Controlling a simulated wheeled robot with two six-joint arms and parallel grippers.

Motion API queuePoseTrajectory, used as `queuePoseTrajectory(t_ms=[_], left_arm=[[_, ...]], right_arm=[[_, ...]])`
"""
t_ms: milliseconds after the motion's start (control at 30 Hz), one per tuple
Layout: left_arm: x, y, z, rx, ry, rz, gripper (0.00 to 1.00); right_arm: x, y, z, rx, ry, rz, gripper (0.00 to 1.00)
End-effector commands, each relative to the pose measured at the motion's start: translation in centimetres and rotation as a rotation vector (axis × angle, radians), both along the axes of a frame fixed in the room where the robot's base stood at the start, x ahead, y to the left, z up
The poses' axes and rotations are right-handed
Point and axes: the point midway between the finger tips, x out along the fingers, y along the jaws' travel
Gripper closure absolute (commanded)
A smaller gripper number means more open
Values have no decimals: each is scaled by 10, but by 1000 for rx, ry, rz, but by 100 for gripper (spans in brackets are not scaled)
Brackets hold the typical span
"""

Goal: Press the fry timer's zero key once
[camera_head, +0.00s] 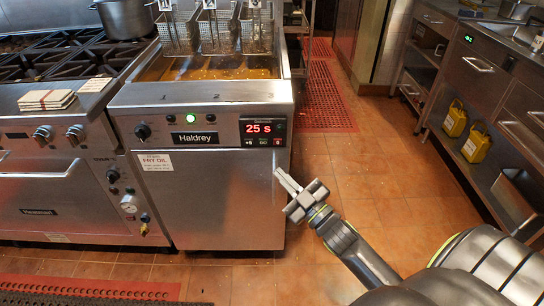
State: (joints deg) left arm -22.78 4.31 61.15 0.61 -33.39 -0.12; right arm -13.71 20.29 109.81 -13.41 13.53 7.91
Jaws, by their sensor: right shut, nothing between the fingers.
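The fry timer (263,128) is a dark panel at the right end of the fryer's front. Its red display reads 25 s. A row of small keys sits below the display. The zero key (278,141) is the small red one at the right end of that row. My right gripper (284,177) is shut and empty. In the picture its fingertips are below the zero key and apart from it, in front of the fryer's right edge. My left gripper is not in view.
The steel fryer (215,210) has a knob, a green light and several baskets over hot oil. A range (50,190) with a pot (124,18) stands at left. Counters (490,75) with yellow jugs (476,146) stand at right. The tiled floor (370,165) between is clear.

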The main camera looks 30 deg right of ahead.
Motion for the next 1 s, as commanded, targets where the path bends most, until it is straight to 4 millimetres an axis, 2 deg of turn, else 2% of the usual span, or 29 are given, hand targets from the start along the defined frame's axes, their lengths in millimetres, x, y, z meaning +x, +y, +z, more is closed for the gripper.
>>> queuePoseTrajectory(t_ms=[133,533,767,1000], left_arm=[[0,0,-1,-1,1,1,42],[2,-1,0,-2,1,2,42],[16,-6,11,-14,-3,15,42],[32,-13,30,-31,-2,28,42]], right_arm=[[-1,2,5,-3,-16,7,100],[3,0,4,-5,-14,7,100],[24,-13,3,-7,-14,8,100],[49,-28,3,-6,-14,8,100]])
